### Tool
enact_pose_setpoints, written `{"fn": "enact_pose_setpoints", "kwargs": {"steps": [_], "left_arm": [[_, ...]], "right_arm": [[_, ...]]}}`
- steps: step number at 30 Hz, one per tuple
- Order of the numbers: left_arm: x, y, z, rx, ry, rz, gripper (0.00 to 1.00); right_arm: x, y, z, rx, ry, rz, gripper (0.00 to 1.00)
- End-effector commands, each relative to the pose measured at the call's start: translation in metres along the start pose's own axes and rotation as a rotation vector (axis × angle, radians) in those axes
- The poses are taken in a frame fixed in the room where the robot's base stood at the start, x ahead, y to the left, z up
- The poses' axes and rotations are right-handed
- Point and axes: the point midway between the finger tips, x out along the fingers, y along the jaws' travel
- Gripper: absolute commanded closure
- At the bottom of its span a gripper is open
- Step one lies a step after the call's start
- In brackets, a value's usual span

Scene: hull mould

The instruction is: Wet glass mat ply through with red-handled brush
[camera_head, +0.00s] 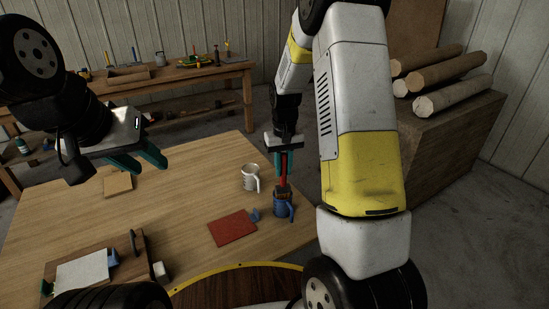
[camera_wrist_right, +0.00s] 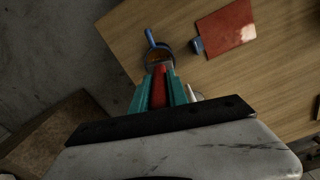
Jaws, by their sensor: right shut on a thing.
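My right gripper (camera_head: 283,163) is shut on the red-handled brush (camera_head: 283,180) and points straight down at the right part of the table. The brush's red handle (camera_wrist_right: 158,84) also shows between the teal fingers in the right wrist view. Its lower end is at the mouth of a blue mug (camera_head: 284,208); its bristles are hidden. The mug also shows in the wrist view (camera_wrist_right: 151,40). A white sheet (camera_head: 83,272), which looks like the glass mat ply, lies on a wooden board at the front left. My left gripper (camera_head: 145,163) is open and empty above the table's left part.
A white mug (camera_head: 250,178) stands beside the blue one. A red sheet (camera_head: 232,228) lies left of the blue mug, with a small blue object (camera_head: 256,214) at its edge. A tan square (camera_head: 118,184) lies further left. A curved wooden mould with a yellow rim (camera_head: 235,287) is at the front.

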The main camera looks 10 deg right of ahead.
Motion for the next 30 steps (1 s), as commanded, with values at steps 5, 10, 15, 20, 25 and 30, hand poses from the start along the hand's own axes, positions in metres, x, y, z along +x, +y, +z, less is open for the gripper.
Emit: {"fn": "enact_pose_setpoints", "kwargs": {"steps": [5,10,15,20,25,30], "left_arm": [[0.000,0.000,0.000,0.000,0.000,0.000,0.64],[0.000,0.000,0.000,0.000,0.000,0.000,0.64],[0.000,0.000,0.000,0.000,0.000,0.000,0.64],[0.000,0.000,0.000,0.000,0.000,0.000,0.64],[0.000,0.000,0.000,0.000,0.000,0.000,0.64],[0.000,0.000,0.000,0.000,0.000,0.000,0.64]], "right_arm": [[-0.002,0.000,0.000,0.000,0.001,0.000,1.00],[-0.017,0.000,-0.001,0.000,0.003,0.000,1.00],[-0.035,0.000,-0.001,0.000,0.004,0.000,1.00],[-0.051,0.000,-0.001,0.000,0.003,0.000,1.00],[-0.065,0.000,-0.001,0.000,0.002,0.000,1.00],[-0.070,0.000,0.000,0.000,0.001,0.000,1.00]]}}
